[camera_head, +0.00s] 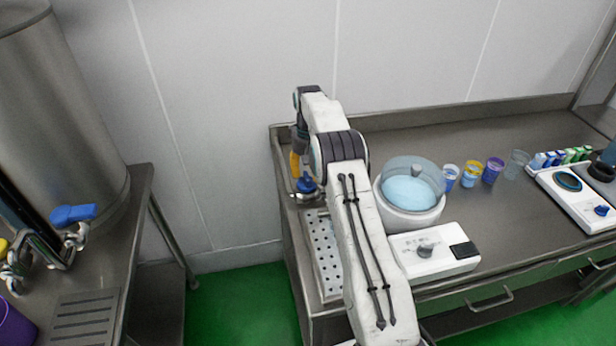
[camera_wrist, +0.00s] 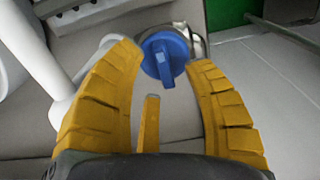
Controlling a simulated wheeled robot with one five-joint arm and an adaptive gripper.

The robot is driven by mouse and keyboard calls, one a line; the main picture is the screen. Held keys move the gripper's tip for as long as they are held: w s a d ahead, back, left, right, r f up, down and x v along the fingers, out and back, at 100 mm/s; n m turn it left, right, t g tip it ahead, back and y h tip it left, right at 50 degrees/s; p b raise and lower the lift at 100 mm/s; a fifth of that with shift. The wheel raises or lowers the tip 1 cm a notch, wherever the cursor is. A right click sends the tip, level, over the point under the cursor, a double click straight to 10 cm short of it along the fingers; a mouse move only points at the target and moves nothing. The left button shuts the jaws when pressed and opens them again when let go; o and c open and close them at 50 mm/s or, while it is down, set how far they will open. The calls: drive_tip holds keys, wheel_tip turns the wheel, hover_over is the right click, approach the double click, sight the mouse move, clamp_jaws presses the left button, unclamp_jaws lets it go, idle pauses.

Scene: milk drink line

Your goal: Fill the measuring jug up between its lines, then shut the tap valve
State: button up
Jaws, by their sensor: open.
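My gripper (camera_head: 296,168) is over the back left corner of the steel bench. In the wrist view its yellow fingers (camera_wrist: 166,64) are open, with a blue valve knob (camera_wrist: 166,52) between and just beyond the tips. I cannot tell whether they touch it. The knob also shows below the gripper in the head view (camera_head: 306,185). It sits on a shiny metal fitting (camera_wrist: 192,40). Another blue tap handle (camera_head: 73,215) is at the left by a big steel tank. I cannot make out a measuring jug with lines, and my arm hides part of the bench.
A perforated drip tray (camera_head: 325,262) lies along the bench's left side. Right of my arm stand a clear-lidded round machine (camera_head: 410,190), a control box (camera_head: 434,251) and several cups (camera_head: 493,170). A purple container (camera_head: 14,326) is at lower left. Green floor separates the two benches.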

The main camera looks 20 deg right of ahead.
drive_tip(key=shift+f, duration=1.1)
clamp_jaws()
